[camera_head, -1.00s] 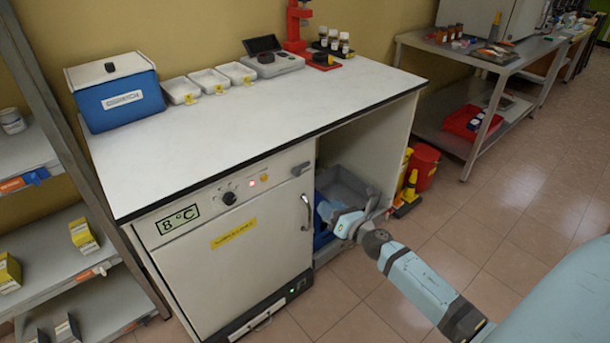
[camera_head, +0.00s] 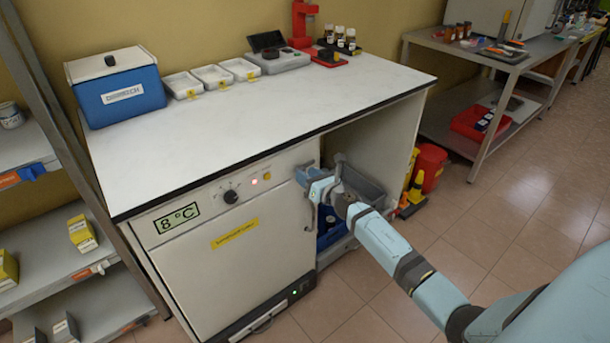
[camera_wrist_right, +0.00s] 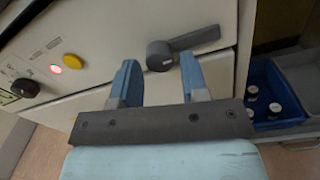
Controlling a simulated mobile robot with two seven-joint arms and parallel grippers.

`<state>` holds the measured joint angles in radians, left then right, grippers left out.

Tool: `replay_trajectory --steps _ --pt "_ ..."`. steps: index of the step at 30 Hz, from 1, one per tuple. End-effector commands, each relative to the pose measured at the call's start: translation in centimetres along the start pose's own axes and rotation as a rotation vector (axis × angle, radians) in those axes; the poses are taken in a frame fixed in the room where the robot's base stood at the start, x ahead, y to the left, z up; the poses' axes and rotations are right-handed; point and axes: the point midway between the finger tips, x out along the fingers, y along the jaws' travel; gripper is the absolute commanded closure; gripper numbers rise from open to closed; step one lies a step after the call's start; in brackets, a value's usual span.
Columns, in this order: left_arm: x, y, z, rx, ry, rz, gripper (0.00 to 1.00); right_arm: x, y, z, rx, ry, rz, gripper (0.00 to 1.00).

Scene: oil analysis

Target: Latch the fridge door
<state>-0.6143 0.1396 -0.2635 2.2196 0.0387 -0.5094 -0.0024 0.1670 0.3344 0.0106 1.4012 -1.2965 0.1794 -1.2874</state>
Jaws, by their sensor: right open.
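The white fridge door (camera_head: 235,275) sits under the counter, below a control panel (camera_head: 180,215) reading 8 °C, and looks closed. In the right wrist view, a dark grey latch lever (camera_wrist_right: 195,39) with a round pivot is mounted on the panel above the door seam, its arm pointing right and slightly up. My right gripper (camera_head: 307,180) is at the door's upper right corner and hides the latch in the head view. Its two blue fingers (camera_wrist_right: 160,80) are open and empty, with the latch just beyond the gap between them. My left gripper is out of view.
An open bay right of the fridge holds a grey crate (camera_head: 362,183) and a blue bin (camera_head: 328,238). A red bin (camera_head: 429,167) stands beside the bay. The counter top (camera_head: 250,125) overhangs the panel. The floor in front is clear.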

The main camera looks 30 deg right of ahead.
Motion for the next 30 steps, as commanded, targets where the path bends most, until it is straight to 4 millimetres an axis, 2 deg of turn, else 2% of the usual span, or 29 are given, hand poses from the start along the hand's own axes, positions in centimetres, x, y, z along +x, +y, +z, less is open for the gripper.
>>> replay_trajectory --steps 4,13,14,18,30 --pt "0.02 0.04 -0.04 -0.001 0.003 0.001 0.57 1.17 0.03 0.0 0.001 -0.001 0.0 0.59" --pt "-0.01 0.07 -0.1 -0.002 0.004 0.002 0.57 1.38 0.03 -0.02 0.0 0.001 0.001 0.59" --pt "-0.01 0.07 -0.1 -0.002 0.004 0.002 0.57 1.38 0.03 -0.01 0.0 0.0 0.0 0.61" --pt "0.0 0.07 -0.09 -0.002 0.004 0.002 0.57 1.37 0.02 -0.01 0.0 0.0 0.001 0.93" --pt "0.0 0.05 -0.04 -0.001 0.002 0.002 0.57 1.35 0.02 -0.01 0.059 -0.001 0.001 0.93"
